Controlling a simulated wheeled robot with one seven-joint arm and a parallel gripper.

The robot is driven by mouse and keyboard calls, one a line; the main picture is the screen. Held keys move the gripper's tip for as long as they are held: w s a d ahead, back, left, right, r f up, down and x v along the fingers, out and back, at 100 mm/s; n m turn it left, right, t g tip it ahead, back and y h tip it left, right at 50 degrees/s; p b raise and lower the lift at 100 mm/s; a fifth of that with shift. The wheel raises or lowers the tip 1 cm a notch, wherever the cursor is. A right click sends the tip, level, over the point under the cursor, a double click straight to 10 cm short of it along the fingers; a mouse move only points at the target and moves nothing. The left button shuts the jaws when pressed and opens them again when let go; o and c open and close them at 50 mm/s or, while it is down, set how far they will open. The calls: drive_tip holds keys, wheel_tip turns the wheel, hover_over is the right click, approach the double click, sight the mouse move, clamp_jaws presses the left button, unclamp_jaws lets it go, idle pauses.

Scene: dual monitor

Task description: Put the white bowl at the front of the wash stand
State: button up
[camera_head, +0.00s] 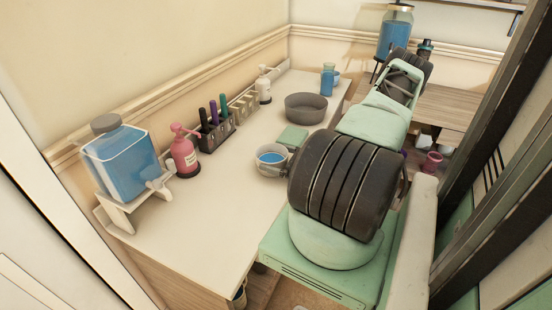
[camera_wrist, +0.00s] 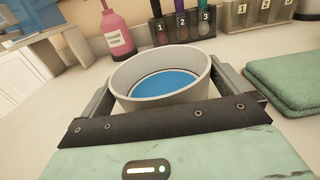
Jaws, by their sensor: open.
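The white bowl (camera_head: 271,155), with blue inside, stands upright on the pale counter (camera_head: 190,225). In the wrist view the bowl (camera_wrist: 160,99) sits between the two fingers of my open gripper (camera_wrist: 165,78). Whether either finger touches it is unclear. In the head view my arm hides most of the gripper. A blue-filled tank with a grey lid and a tap (camera_head: 120,155) sits on a white stand (camera_head: 120,212) at the counter's left end; this looks like the wash stand. Part of the stand shows at the upper left of the wrist view (camera_wrist: 75,48).
A pink pump bottle (camera_head: 184,155), a dark rack (camera_head: 217,135) and a white pump bottle (camera_head: 263,88) line the wall. A green folded towel (camera_head: 292,137) and a grey basin (camera_head: 306,108) lie beyond the bowl. The counter left of the bowl is clear.

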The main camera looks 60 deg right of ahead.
drive_tip(key=s+d+b, duration=0.1)
drive_tip(key=s+b, duration=0.1)
drive_tip(key=s, duration=1)
idle(0.3)
